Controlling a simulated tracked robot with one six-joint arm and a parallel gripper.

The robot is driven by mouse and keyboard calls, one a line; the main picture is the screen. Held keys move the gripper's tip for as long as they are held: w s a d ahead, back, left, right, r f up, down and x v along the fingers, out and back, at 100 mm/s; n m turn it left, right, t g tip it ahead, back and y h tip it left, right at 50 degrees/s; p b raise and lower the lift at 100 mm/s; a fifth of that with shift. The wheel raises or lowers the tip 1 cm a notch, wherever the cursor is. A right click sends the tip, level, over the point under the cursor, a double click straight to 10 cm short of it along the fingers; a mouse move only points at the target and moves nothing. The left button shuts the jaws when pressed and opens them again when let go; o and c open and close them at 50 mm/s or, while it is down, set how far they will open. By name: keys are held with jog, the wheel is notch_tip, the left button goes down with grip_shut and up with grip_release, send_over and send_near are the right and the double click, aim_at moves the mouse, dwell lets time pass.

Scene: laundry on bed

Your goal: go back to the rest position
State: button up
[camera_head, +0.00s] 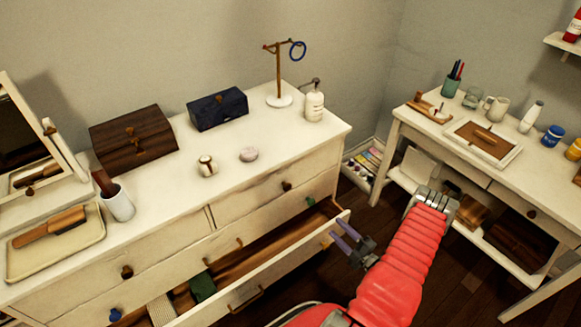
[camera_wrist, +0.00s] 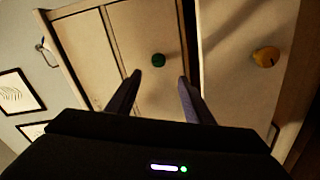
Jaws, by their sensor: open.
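My gripper (camera_head: 347,237) is in the head view at the right end of the open dresser drawer, its two purple-grey fingers apart and nothing between them. My red arm runs from the lower middle up and bends back down to it. In the wrist view my gripper (camera_wrist: 160,78) shows two dark fingers spread apart, pointing at the dresser's pale front. A green knob (camera_wrist: 158,60) lies beyond the fingertips and a yellow knob (camera_wrist: 266,57) is to the right. Whether the fingers touch the drawer's edge is not clear.
The white dresser (camera_head: 300,150) has a pulled-out drawer (camera_head: 270,240) with a green folded cloth (camera_head: 202,287) in it. A white side table (camera_head: 400,112) with several small items stands at the right. Dark floor (camera_head: 385,215) lies between them.

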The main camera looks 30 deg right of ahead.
jog(key=s+a+f+n+g+y, duration=0.1)
jog(key=a+n+g+y, duration=0.15)
jog(key=a+n, duration=0.25)
jog(key=s+a+n+g+y, duration=0.1)
jog(key=a+n+y, duration=0.2)
jog(key=a+n, duration=0.25)
jog(key=s+a+r+m+g+h, duration=0.2)
jog(key=a+r+m, duration=0.6)
jog(key=r, duration=0.9)
jog(key=s+a+r+m+g+h, duration=0.2)
jog(key=a+r+m, duration=0.6)
jog(key=r, duration=1)
jog(key=s+a+r+m+g+h, duration=0.2)
jog(key=a+r+m+g, duration=0.3)
jog(key=r, duration=1.3)
jog(key=s+a+m, duration=0.1)
jog(key=a+m, duration=0.3)
jog(key=a, duration=0.2)
jog(key=shift+s+a, duration=0.25)
jog(key=shift+s, duration=0.1)
